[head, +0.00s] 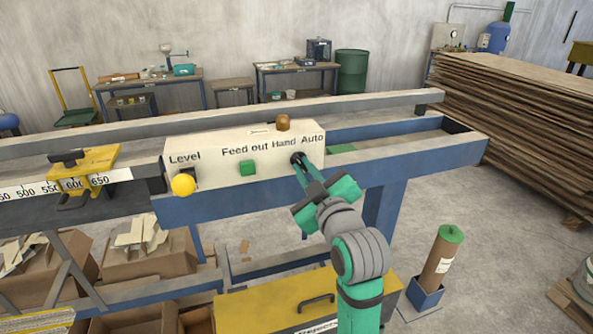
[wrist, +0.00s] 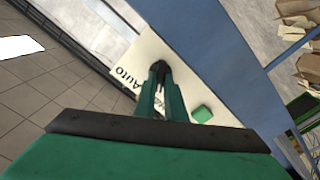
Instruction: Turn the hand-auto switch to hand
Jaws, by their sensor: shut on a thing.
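The hand-auto switch (head: 297,157) is a small dark knob on the cream control panel (head: 215,173), below the printed words "Hand" and "Auto". My gripper (head: 303,166) reaches up to it from the lower right, with its green fingers shut on the knob. In the wrist view my gripper (wrist: 160,78) also closes around the dark switch (wrist: 160,66), in front of the panel's upside-down "Auto" label. The fingers hide most of the knob, so I cannot tell which way it points.
The panel also carries a green feed-out button (head: 248,168), a yellow level knob (head: 183,185) and a brown knob (head: 283,123) on top. A blue rail (head: 235,195) runs beneath it.

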